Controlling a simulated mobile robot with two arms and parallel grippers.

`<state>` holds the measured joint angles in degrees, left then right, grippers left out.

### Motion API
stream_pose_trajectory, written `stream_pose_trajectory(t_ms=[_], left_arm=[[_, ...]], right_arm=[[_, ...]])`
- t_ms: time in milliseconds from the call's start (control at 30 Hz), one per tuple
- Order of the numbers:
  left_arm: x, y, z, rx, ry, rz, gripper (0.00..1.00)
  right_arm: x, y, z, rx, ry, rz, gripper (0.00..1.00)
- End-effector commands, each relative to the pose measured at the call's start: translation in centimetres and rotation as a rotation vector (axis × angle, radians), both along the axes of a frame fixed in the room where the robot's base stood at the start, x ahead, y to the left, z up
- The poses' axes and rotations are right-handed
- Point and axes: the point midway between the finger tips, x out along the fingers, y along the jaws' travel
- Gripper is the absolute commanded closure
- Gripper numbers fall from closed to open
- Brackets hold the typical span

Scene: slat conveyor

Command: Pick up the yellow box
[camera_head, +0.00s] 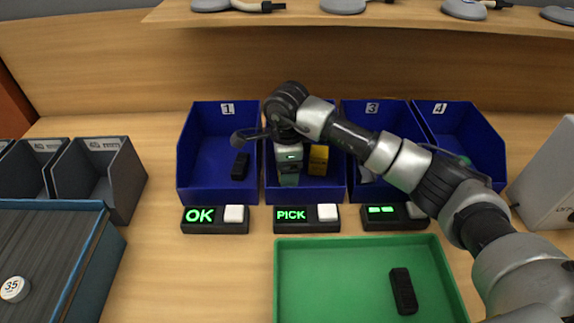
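The yellow box (318,160) shows in the second blue bin (308,193), just right of my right gripper (290,181). My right arm comes in from the right, and its gripper points down into that bin. The gripper's body hides part of the bin's inside, and I cannot tell whether its fingers are open or shut. I cannot tell whether it touches the yellow box. My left gripper is not in view.
Blue bin 1 (190,165) holds a black item (240,166). Bin 3 is partly behind my arm; bin 4 (470,135) is at right. A display reading PICK (292,215) stands before bin 2. The green tray (330,285) holds a black block (404,291).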

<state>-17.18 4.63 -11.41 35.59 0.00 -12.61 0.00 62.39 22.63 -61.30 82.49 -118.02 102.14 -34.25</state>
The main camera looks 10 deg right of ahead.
Motion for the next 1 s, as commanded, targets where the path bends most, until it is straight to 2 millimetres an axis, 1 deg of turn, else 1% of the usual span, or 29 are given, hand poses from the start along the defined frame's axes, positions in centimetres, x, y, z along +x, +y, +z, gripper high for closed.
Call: stream_pose_trajectory(t_ms=[33,300,333,367,600,733,867,967,1000], left_arm=[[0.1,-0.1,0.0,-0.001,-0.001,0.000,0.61],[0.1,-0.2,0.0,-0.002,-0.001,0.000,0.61],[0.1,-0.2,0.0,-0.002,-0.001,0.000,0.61],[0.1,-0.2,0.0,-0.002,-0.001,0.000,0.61],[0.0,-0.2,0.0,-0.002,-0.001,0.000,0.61],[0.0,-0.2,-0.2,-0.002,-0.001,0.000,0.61],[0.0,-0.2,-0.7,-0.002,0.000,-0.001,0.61],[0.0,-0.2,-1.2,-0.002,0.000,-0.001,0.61],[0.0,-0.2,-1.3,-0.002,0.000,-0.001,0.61]], right_arm=[[0.0,0.0,0.0,0.000,0.000,0.000,0.30],[0.0,0.0,0.0,0.000,0.000,0.000,0.72],[0.0,0.0,0.0,0.000,0.000,0.000,0.76],[0.0,0.0,0.0,0.000,0.000,0.000,0.79],[0.0,0.0,0.1,0.000,-0.001,-0.001,0.79],[0.1,0.0,0.8,-0.001,-0.003,-0.001,0.79],[0.1,-0.1,2.2,0.000,-0.005,0.000,0.79],[0.1,0.0,4.1,-0.001,-0.007,0.000,0.79],[-0.5,-0.5,4.5,-0.001,-0.003,-0.001,0.79]])
